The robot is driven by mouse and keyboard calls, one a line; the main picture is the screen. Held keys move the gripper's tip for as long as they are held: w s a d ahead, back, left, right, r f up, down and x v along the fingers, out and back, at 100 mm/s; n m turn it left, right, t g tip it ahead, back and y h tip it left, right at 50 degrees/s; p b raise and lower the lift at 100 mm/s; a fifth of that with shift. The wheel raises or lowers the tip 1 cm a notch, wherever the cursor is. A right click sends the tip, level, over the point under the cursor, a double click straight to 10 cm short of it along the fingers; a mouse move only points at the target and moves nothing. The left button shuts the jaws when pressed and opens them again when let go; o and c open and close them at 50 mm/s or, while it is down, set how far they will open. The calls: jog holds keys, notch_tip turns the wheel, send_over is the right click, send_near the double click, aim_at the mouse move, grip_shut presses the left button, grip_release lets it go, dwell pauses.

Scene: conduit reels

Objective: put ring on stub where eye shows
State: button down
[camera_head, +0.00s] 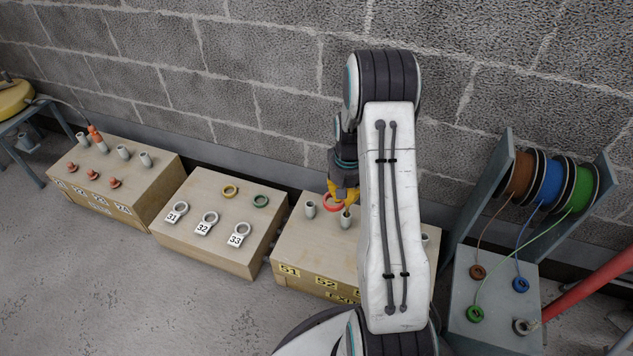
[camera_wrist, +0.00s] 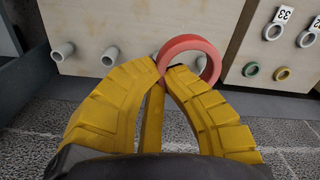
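My gripper (camera_head: 343,192) is above the right-hand wooden box (camera_head: 318,245), its yellow fingers shut on a red ring (camera_head: 332,202). In the wrist view the ring (camera_wrist: 164,62) sits at the fingertips (camera_wrist: 165,72), tilted and off the box. Grey stubs stand on this box: a left one (camera_head: 310,210), one just below the gripper (camera_head: 346,218), and one right of my arm (camera_head: 424,240). My arm hides part of the box top. No eye is clearly seen in these stubs.
The middle box (camera_head: 190,245) holds numbered white rings, a yellow ring (camera_head: 230,191) and a green ring (camera_head: 261,201). The left box (camera_head: 130,205) has stubs and orange pieces, one (camera_head: 95,133) upright. A cable-reel rack (camera_head: 600,160) stands right.

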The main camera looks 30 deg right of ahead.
jog(key=w+d+f+m, duration=0.4)
jog(key=d+f+m, duration=0.1)
jog(key=m, duration=1.3)
jog(key=shift+w+d+m+t, duration=0.3)
jog(key=shift+w+d+m, duration=0.1)
jog(key=shift+d, duration=0.05)
jog(key=shift+f, duration=0.25)
jog(key=shift+f+b, duration=1.95)
jog(key=shift+f, duration=0.85)
